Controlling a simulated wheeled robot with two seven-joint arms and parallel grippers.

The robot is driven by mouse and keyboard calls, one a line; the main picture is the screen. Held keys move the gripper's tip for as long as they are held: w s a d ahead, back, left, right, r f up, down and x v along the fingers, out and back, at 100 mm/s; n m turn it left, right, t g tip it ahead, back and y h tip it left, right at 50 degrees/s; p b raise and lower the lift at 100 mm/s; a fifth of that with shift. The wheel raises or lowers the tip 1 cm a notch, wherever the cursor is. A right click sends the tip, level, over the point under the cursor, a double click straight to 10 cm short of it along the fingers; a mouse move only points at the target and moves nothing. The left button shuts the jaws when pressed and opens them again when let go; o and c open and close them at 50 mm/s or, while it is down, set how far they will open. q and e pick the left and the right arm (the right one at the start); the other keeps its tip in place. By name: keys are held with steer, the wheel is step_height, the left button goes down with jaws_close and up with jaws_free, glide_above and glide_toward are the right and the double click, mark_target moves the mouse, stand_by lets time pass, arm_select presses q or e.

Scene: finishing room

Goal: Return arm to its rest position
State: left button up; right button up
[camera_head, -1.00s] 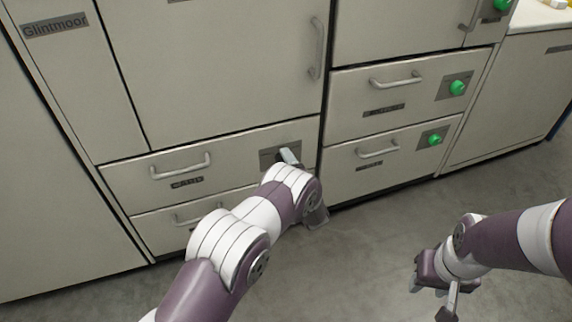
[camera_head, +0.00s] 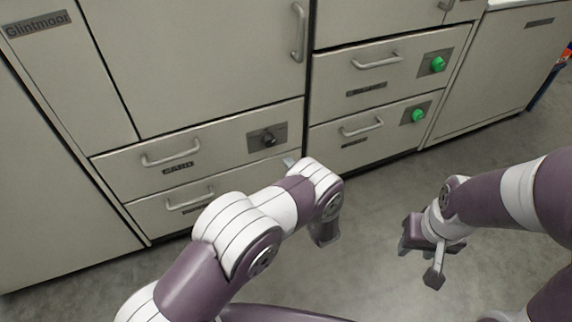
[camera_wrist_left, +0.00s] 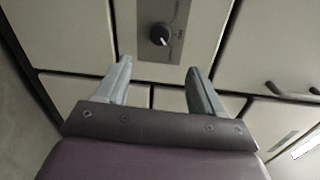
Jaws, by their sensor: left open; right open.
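My left gripper (camera_wrist_left: 160,82) is open in the left wrist view, with nothing between its two grey fingers. In the head view my left wrist hides most of it; a fingertip (camera_head: 289,162) shows just below a drawer's dark knob (camera_head: 268,139). The knob also shows in the left wrist view (camera_wrist_left: 160,34), beyond the fingers and apart from them. My right gripper (camera_head: 420,262) is open and empty above the floor at the right of the head view.
A bank of pale cabinets and drawers with bar handles (camera_head: 170,155) stands in front of me. Two drawers at the right have green knobs (camera_head: 438,64) (camera_head: 418,115). Grey floor (camera_head: 375,215) is clear between my arms.

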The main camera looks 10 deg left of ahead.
stand_by(0.4)
arm_select(q)
steer(key=s+d+f+n+g+h, duration=0.6)
steer(key=d+f+g+h, duration=0.1)
steer(key=f+h, duration=0.15)
steer(key=s+a+r+n+g, duration=0.2)
steer(key=s+a+r, duration=0.2)
steer(key=s+r, duration=0.35)
steer(key=s+a+r+n+g+h, duration=0.1)
steer(key=s+a+r+g, duration=0.1)
steer(key=s+a+r, duration=0.5)
steer(key=s+a+r+n+g, duration=0.25)
steer(key=s+r, duration=0.35)
steer(key=r, duration=0.3)
step_height(320, 180, up, 36)
steer(key=w+p, duration=0.1)
steer(key=p, duration=3.3)
steer(key=shift+w+a+t, duration=0.35)
steer(key=shift+a+t, duration=0.1)
